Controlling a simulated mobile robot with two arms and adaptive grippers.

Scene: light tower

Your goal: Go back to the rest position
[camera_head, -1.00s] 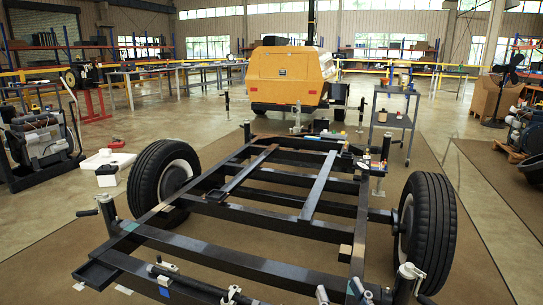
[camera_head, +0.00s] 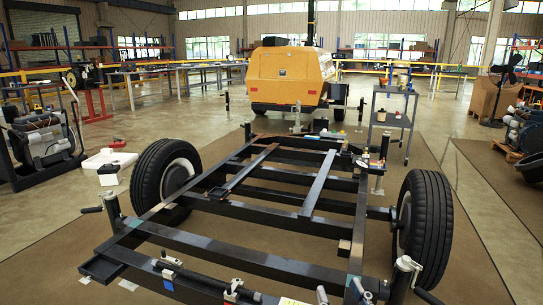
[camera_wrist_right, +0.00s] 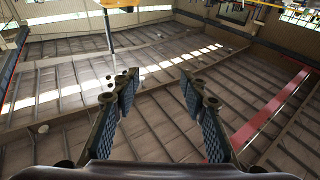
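My right gripper (camera_wrist_right: 159,76) shows in the right wrist view. Its two dark ridged fingers stand wide apart with nothing between them, so it is open and empty. Behind the fingers are the hall's roof panels and bright window strips. I cannot make out either gripper in the head view. My left gripper does not show in any view.
A black trailer frame (camera_head: 235,262) with a left wheel (camera_head: 150,175) and a right wheel (camera_head: 431,225) fills the near floor. A grey cart (camera_head: 392,120) stands beyond it at right, and a yellow light tower unit (camera_head: 284,76) behind.

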